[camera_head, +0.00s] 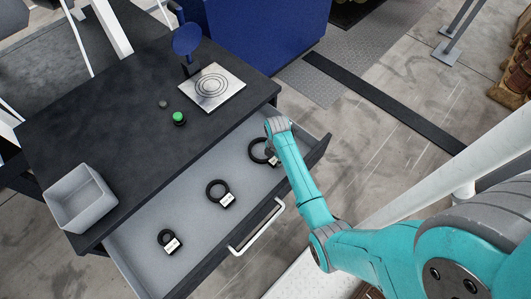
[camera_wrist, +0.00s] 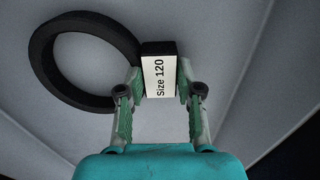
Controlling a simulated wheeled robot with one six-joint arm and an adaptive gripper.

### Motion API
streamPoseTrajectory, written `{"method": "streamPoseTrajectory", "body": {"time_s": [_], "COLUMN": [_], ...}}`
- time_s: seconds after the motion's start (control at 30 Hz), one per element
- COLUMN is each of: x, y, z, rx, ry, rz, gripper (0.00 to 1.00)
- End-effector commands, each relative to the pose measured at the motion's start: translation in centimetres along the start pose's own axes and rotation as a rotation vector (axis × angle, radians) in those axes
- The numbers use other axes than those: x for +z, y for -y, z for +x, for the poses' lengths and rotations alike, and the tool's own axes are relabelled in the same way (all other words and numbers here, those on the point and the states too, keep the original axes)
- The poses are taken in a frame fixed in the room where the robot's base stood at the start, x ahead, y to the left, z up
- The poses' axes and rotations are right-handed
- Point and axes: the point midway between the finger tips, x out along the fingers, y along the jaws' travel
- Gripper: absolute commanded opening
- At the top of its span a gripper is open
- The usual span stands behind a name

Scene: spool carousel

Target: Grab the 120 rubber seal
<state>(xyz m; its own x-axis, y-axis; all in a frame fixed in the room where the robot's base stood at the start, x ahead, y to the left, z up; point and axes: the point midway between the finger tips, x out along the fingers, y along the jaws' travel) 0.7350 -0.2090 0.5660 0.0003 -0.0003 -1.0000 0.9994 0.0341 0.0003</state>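The 120 rubber seal is a black ring (camera_wrist: 42,57) with a block bearing a white "Size 120" label (camera_wrist: 159,77). It lies in the open grey drawer; its ring also shows in the head view (camera_head: 257,150), at the drawer's far right end. My gripper (camera_wrist: 160,85) is at the label block, one fingertip on each side. The tips look very close to the block's sides; I cannot tell whether they press on it. In the head view my gripper (camera_head: 272,150) reaches down to the seal and partly hides its label.
Two smaller labelled rings, a middle one (camera_head: 217,190) and a near one (camera_head: 168,240), lie in the drawer (camera_head: 190,215). A grey bin (camera_head: 80,198), a green button (camera_head: 179,118) and a plate with circles (camera_head: 212,87) are on the dark table top (camera_head: 110,110). The drawer handle (camera_head: 257,228) sticks out in front.

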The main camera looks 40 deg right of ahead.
Motion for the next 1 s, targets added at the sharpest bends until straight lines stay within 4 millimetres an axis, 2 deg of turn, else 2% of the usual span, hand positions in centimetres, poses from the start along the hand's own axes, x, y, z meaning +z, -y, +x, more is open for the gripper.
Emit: {"method": "streamPoseTrajectory", "body": {"time_s": [0.03, 0.07, 0.1, 0.33, 0.47, 0.8, 1.0], "x": [0.0, 0.0, 0.0, 0.0, 0.0, 0.0, 0.0], "y": [0.0, 0.0, 0.0, 0.0, 0.0, -0.1, 0.0], "z": [0.0, 0.0, 0.0, 0.0, -0.9, -6.9, -9.4], "rx": [0.0, 0.0, 0.0, 0.0, 0.001, 0.003, 0.001], "ry": [0.0, 0.0, 0.0, 0.0, 0.0, 0.002, 0.001], "rz": [0.0, 0.0, 0.0, 0.0, 0.0, 0.0, 0.0], "gripper": [0.1, 0.02, 0.0, 0.0, 0.0, 0.0, 0.0]}}
